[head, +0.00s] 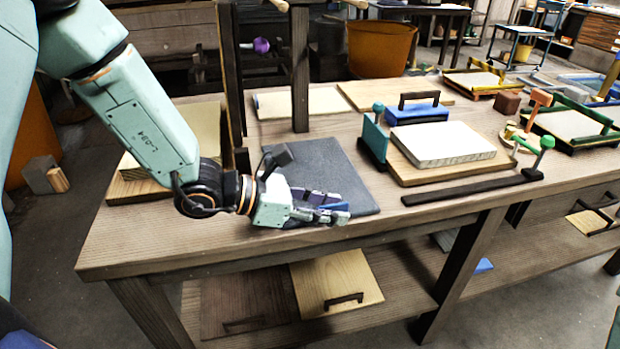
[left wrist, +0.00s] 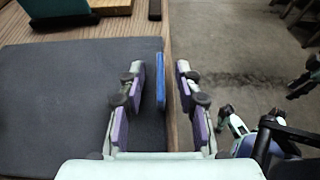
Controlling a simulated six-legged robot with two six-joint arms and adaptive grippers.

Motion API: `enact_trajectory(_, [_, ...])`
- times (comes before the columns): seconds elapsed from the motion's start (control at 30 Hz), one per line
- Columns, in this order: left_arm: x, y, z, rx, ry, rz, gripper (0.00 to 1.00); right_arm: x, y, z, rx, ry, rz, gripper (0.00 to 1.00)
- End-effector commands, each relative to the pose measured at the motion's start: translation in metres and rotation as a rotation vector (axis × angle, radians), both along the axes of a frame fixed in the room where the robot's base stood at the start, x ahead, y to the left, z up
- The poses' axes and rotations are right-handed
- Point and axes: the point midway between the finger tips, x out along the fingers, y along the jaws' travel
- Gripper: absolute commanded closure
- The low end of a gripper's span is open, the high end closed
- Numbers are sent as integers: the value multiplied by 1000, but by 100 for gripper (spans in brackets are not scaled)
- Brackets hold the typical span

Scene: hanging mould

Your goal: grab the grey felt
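The grey felt (head: 325,165) is a flat dark grey sheet on the wooden table, near its front edge. It fills the left part of the left wrist view (left wrist: 60,95). A thin blue strip (left wrist: 160,82) stands along the felt's edge at the table's rim. My left gripper (head: 332,212) is low over the felt's front edge. In the left wrist view its fingers (left wrist: 160,72) are apart, one on each side of the blue strip, with gaps visible. I cannot tell if the strip is joined to the felt.
A white slab (head: 443,144) lies on a wooden board to the right, with a teal upright block (head: 373,138) beside it. A dark post (head: 299,75) stands behind the felt. A dark bar (head: 470,188) lies along the front edge. Wooden boards (head: 335,284) lie on the lower shelf.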

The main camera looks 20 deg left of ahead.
Motion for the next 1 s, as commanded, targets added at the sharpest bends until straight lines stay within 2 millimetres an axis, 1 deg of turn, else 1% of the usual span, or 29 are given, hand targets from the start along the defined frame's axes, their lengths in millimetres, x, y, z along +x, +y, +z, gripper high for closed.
enact_trajectory(0.07, [-1,0,0,0,2,-1,66,0,0,0,0,0,0,60])
enact_trajectory(0.1, [-1,0,0,0,2,-1,68,0,0,0,0,0,0,60])
enact_trajectory(0.4, [-1,0,0,0,2,-1,93,0,0,0,0,0,0,60])
enact_trajectory(0.5, [-1,0,0,0,2,-1,100,0,0,0,0,0,0,60])
enact_trajectory(1.0, [0,0,1,0,0,0,100,0,0,1,0,0,0,60])
